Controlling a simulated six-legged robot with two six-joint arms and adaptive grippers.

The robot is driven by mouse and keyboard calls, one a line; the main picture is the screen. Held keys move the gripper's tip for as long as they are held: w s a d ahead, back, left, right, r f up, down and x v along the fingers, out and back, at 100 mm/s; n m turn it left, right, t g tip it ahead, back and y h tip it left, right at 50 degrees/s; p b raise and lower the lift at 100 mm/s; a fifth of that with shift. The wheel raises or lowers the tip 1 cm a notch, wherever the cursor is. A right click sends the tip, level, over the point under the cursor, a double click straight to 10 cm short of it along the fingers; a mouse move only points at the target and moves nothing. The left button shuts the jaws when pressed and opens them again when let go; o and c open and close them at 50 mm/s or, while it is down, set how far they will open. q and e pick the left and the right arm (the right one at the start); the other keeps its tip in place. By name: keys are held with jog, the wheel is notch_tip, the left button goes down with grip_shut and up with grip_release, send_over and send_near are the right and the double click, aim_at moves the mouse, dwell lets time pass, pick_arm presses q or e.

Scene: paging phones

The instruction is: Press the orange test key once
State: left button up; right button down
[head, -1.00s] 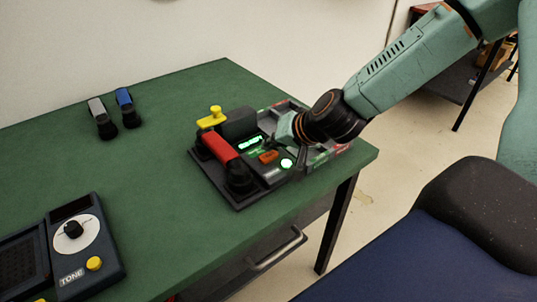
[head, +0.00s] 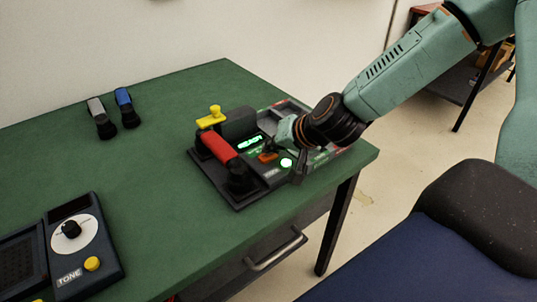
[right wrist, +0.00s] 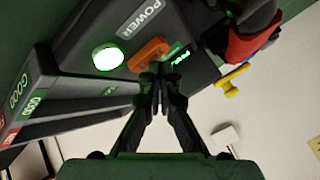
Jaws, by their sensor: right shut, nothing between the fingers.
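The orange test key (head: 268,157) sits on the dark test station (head: 240,203) near the right end of the green table. In the right wrist view the orange key (right wrist: 148,53) lies just beyond the fingertips of my right gripper (right wrist: 158,68). The fingers are shut with nothing between them. Their tips overlap the key's edge in that picture; I cannot tell whether they touch it. In the head view my right gripper (head: 284,147) is over the station, its fingers mostly hidden by the wrist. A green light (right wrist: 108,57) and green display (right wrist: 181,55) glow beside the key. My left gripper is not in view.
A tone box (head: 105,265) is at the front left. The middle of the table (head: 150,180) is clear.

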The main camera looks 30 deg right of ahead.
aim_at(271, 157)
jog(key=shift+f+b, duration=0.3)
jog(key=shift+f, duration=0.1)
dwell(0.3)
jog(key=shift+r, duration=0.15)
jog(key=shift+r+p, duration=0.8)
jog(key=shift+p, duration=0.15)
notch_tip(271, 157, up, 5)
jog(key=p, duration=0.5)
dwell(0.4)
dwell(0.4)
